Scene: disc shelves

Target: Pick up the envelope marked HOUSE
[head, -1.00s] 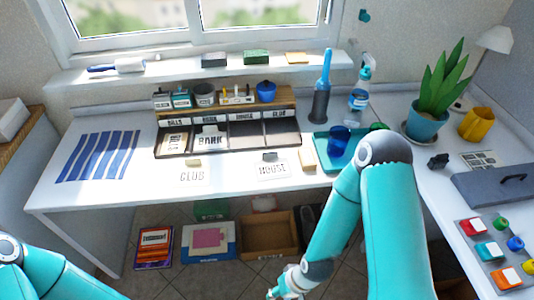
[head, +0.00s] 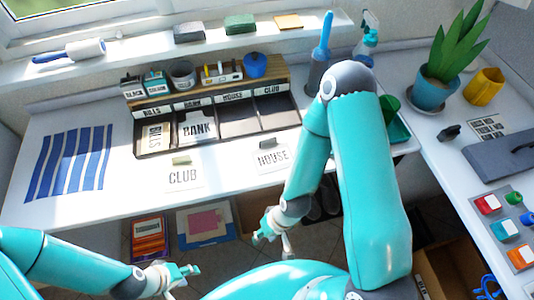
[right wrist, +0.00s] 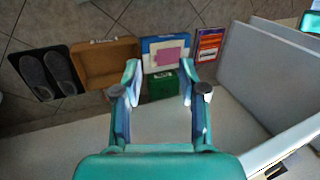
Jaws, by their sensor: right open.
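The envelope marked HOUSE (head: 272,158) is a white flat piece lying on the desk near its front edge, with a small dark block on its upper part. My right gripper (head: 274,242) is below the desk's front edge in the head view, apart from the envelope. In the right wrist view its two fingers (right wrist: 161,75) are spread with nothing between them. My left gripper (head: 184,277) is low in the head view, left of the right one; its fingers look apart and empty. The envelope cannot be made out in the right wrist view.
The CLUB envelope (head: 183,175) lies left of HOUSE. Behind is a dark sorter (head: 239,118) with labelled slots, holding BILLS and BANK envelopes. A striped blue cloth (head: 70,162) lies at left. A cardboard box (right wrist: 107,64) and slippers (right wrist: 48,74) are on the floor.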

